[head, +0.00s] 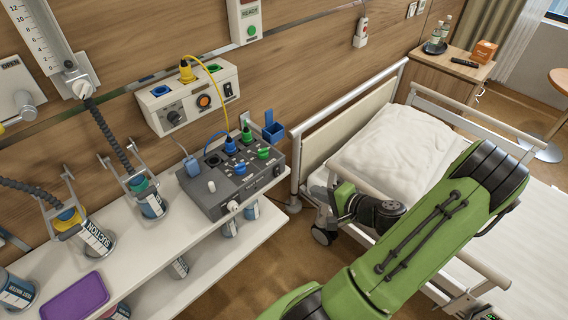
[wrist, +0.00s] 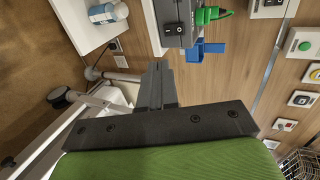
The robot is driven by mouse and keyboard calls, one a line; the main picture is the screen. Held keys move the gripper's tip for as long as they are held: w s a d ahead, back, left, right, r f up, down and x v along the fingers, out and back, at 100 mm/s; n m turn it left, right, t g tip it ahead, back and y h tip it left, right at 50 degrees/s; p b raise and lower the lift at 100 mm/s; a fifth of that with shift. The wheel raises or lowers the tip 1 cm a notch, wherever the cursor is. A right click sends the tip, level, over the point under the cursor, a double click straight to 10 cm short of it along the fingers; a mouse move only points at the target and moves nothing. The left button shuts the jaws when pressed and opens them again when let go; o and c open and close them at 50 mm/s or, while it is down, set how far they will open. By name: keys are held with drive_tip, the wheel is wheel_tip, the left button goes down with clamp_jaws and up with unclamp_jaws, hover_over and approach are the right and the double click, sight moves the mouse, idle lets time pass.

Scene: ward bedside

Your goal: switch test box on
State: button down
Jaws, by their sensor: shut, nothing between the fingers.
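The test box (head: 215,192) is a dark grey box on the white shelf, with blue and green plugs in its sloping top. In the wrist view, the side of the test box (wrist: 188,8) shows a black rocker switch (wrist: 174,28) with white marks; I cannot tell which way it is set. My gripper (wrist: 157,68) is shut and empty, its fingertips apart from the box and below the switch in that picture. In the head view, my gripper (head: 334,190) is to the right of the box, beside the bed; its fingertips are hard to make out.
A blue holder (head: 273,131) is behind the box's right end and shows near the switch in the wrist view (wrist: 205,49). A white wall unit (head: 160,103) with a yellow cable hangs above. The bed rail (head: 345,108) is close to my arm. Bottles stand under the shelf (head: 205,262).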

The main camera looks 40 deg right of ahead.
drive_tip(key=b, duration=0.1)
approach(278, 175)
drive_tip(key=x, duration=0.6)
drive_tip(key=shift+w+f, duration=0.25)
